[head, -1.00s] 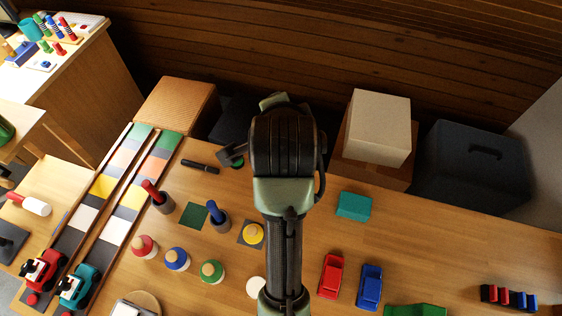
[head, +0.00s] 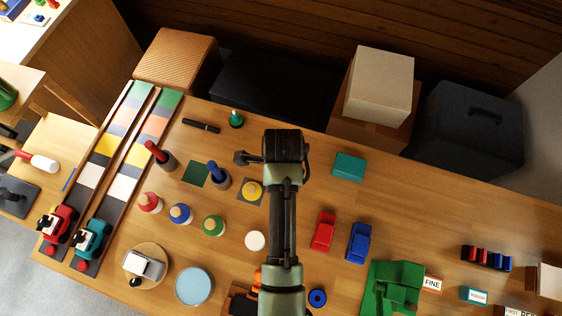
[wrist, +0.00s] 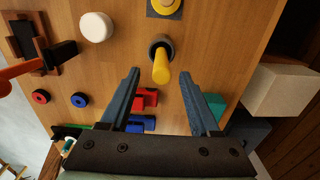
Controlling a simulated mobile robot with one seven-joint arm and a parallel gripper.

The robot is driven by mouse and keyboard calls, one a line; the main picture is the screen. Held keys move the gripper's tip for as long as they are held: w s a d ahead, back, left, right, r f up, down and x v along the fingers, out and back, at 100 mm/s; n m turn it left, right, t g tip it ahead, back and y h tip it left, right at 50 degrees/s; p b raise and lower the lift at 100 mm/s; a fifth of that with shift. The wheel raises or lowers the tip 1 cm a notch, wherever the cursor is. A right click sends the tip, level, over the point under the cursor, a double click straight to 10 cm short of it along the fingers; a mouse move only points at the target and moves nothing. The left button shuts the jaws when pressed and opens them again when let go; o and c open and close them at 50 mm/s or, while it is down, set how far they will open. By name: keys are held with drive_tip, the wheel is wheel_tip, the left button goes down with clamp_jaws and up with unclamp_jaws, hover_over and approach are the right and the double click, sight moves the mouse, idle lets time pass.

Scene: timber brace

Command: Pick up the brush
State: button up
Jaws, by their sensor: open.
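In the wrist view a yellow handle (wrist: 161,68) stands in a dark round cup, probably a brush with its bristles hidden in the cup. My gripper (wrist: 159,76) is open, with one finger on either side of the handle's line; I see no contact. In the head view my arm hides this cup, and my fingers cannot be made out. Similar cups there hold a red handle (head: 155,151) and a blue handle (head: 213,171).
A yellow-topped peg (head: 252,190) on a dark square and a white disc (head: 255,240) lie near. Red (head: 323,231) and blue (head: 358,242) toy cars and a teal block (head: 348,166) are to the right. Boxes (head: 380,85) stand behind the table.

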drive_tip(key=shift+w+a+f+p, duration=0.1)
drive_tip(key=shift+f+p, duration=0.1)
drive_tip(key=shift+f, duration=1.1)
drive_tip(key=shift+a+f+p, duration=0.1)
drive_tip(key=shift+f+p, duration=0.05)
drive_tip(key=shift+f, duration=1.15)
drive_tip(key=shift+c, duration=0.3)
clamp_jaws()
